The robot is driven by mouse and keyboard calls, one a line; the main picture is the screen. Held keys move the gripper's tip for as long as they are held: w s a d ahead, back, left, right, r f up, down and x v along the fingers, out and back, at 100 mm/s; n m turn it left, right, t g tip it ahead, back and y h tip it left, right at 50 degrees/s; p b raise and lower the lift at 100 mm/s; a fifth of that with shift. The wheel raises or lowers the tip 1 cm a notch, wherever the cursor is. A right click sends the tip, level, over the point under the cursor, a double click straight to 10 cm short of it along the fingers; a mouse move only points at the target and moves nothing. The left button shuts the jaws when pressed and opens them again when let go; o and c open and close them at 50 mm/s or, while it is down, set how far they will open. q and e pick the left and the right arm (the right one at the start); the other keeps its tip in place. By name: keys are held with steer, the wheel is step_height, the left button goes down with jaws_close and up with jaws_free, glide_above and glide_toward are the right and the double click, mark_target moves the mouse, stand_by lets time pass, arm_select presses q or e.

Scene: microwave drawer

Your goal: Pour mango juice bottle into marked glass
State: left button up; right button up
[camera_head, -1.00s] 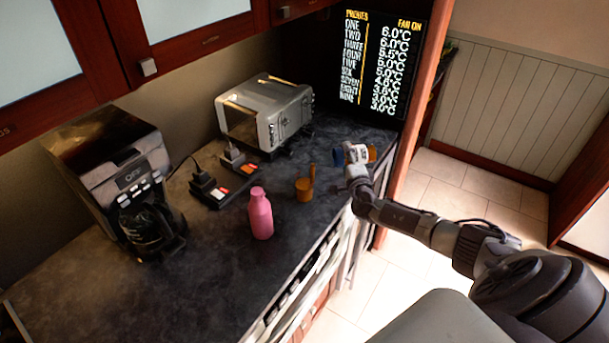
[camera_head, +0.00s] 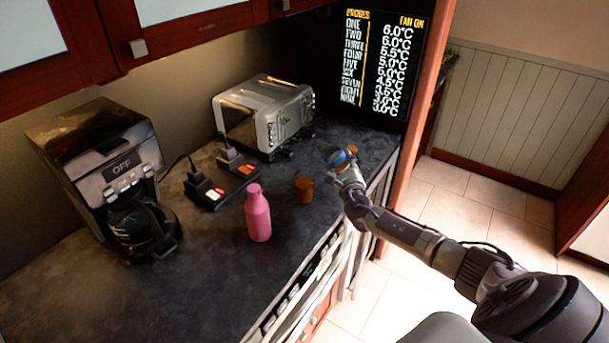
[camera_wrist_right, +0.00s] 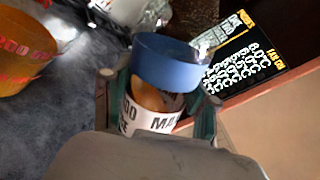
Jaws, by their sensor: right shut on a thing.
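The mango juice bottle (camera_head: 340,158), with a blue end and orange body, is held in my right gripper (camera_head: 349,171) above the counter's right end. In the right wrist view the bottle (camera_wrist_right: 172,66) shows its blue band and a white lettered label between the fingers, which are shut around it. The orange-brown glass (camera_head: 304,190) stands upright on the counter, left of the gripper and apart from the bottle. In the right wrist view the glass (camera_wrist_right: 24,58) is at the upper left, with red lettering. My left gripper is out of view.
A pink bottle (camera_head: 258,215) stands left of the glass near the counter's front edge. A toaster (camera_head: 268,118), a black block with lit switches (camera_head: 213,190) and a coffee maker (camera_head: 100,175) stand behind and left. A display panel (camera_head: 375,60) is at the back.

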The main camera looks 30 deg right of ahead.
mark_target(335, 145)
steer(key=r+m+p, duration=0.1)
steer(key=r+m, duration=0.1)
steer(key=a+r+m+p, duration=0.1)
steer(key=r+m, duration=0.1)
steer(key=r, duration=0.1)
steer(key=a+r+m+p, duration=0.1)
steer(key=r+m, duration=0.1)
steer(key=r, duration=0.1)
steer(key=shift+w, duration=0.25)
steer(key=shift+f, duration=0.15)
steer(key=shift+w+d+r, duration=0.1)
steer(key=shift+d+r, duration=0.1)
steer(key=shift+r+p, duration=0.9)
steer(key=shift+p, duration=0.25)
steer(key=shift+r+p, duration=0.35)
steer(key=shift+r, duration=0.6)
steer(key=shift+f, duration=0.1)
